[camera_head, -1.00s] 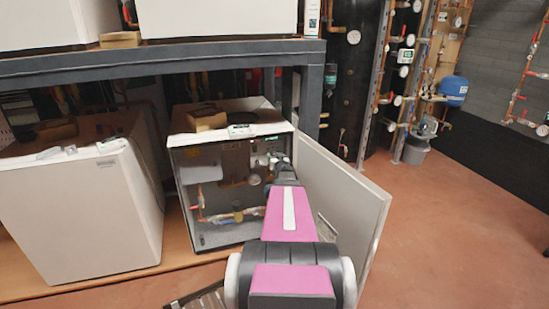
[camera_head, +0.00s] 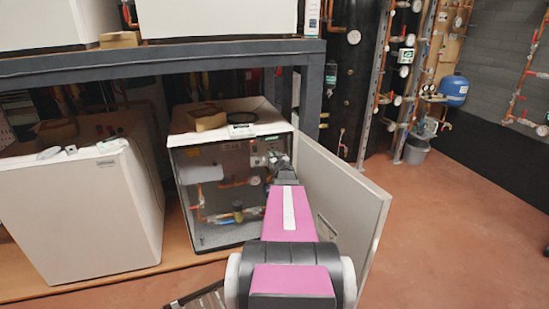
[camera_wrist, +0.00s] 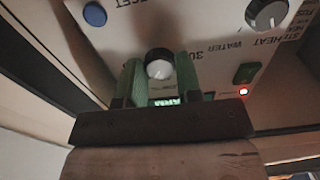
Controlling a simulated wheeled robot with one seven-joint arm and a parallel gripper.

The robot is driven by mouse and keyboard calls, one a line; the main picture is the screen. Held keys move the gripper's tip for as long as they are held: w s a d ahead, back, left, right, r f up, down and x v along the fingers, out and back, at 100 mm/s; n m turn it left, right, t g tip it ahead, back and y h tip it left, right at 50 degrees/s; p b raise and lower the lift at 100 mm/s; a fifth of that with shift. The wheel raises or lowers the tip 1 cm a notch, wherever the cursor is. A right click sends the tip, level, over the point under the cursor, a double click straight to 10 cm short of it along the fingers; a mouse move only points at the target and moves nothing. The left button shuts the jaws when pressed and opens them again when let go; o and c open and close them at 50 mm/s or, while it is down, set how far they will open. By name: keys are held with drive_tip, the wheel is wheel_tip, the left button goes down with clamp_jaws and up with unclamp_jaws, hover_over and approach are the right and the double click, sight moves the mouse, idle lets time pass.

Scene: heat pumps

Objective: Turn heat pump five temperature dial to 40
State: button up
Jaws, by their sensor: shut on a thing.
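The open heat pump (camera_head: 215,205) stands on the lower shelf in the head view, its door swung to the right. My gripper (camera_head: 279,160) reaches into its upper right part, at the control panel (camera_head: 262,150). In the wrist view, the panel (camera_wrist: 210,30) fills the upper part. A dial (camera_wrist: 159,66) with a pale face and dark rim sits between the two green fingers of my gripper (camera_wrist: 158,75), which are shut on it. A small lit green display shows below the dial. The dial's setting cannot be read.
The open door (camera_head: 345,200) stands close to the right of my arm. In the wrist view a second knob (camera_wrist: 268,12), a blue button (camera_wrist: 95,14), a green switch (camera_wrist: 247,72) and a red light (camera_wrist: 243,91) are nearby. A closed white unit (camera_head: 85,215) stands left.

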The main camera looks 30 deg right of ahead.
drive_tip(key=n, duration=0.6)
drive_tip(key=shift+n, duration=0.4)
idle(0.4)
drive_tip(key=o, duration=0.9)
drive_tip(key=shift+o, duration=0.2)
drive_tip(key=shift+s+a, duration=0.1)
drive_tip(key=shift+s, duration=0.05)
drive_tip(key=v, duration=1)
drive_tip(key=shift+s, duration=0.3)
